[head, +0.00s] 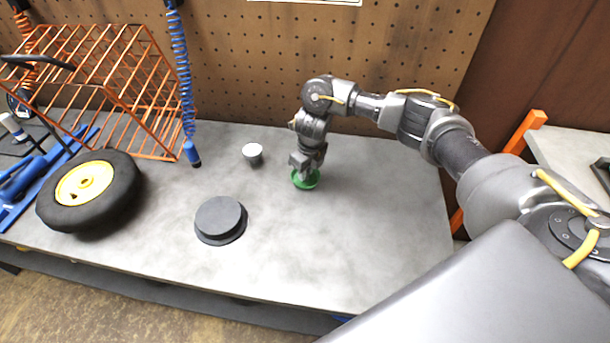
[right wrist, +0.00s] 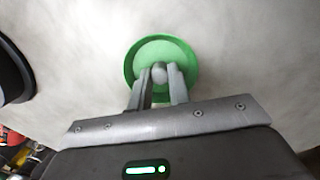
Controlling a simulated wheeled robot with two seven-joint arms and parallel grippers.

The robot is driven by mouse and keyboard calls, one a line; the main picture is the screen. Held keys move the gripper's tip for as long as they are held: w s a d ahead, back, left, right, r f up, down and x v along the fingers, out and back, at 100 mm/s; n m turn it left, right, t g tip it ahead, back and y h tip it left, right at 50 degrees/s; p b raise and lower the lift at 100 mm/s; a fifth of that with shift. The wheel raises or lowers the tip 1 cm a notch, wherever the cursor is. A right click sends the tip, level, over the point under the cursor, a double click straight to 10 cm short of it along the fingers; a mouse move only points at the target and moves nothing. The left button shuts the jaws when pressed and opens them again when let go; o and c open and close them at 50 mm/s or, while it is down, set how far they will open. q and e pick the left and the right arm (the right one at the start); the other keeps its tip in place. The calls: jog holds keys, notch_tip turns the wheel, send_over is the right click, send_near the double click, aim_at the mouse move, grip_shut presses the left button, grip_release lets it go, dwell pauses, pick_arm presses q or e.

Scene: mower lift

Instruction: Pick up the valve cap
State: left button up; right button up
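The valve cap (right wrist: 159,72) is a small grey rounded piece in the right wrist view, over a round green dish (right wrist: 184,53) on the grey bench. My right gripper (right wrist: 160,76) points down over the dish, with one finger on each side of the cap. The fingers look closed against it, with no clear gap. In the head view the gripper (head: 305,171) hides the cap and part of the green dish (head: 306,184). I cannot tell whether the cap still touches the dish. My left gripper is not in view.
The bench top (head: 350,265) is clear at front right. A dark round block (head: 220,217) and a small white-topped cup (head: 252,151) stand left of the dish. A tyre with a yellow rim (head: 85,183), an orange wire rack (head: 120,85) and a blue coiled hose (head: 180,60) are further left.

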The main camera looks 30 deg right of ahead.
grip_shut()
jog(key=shift+r, duration=0.15)
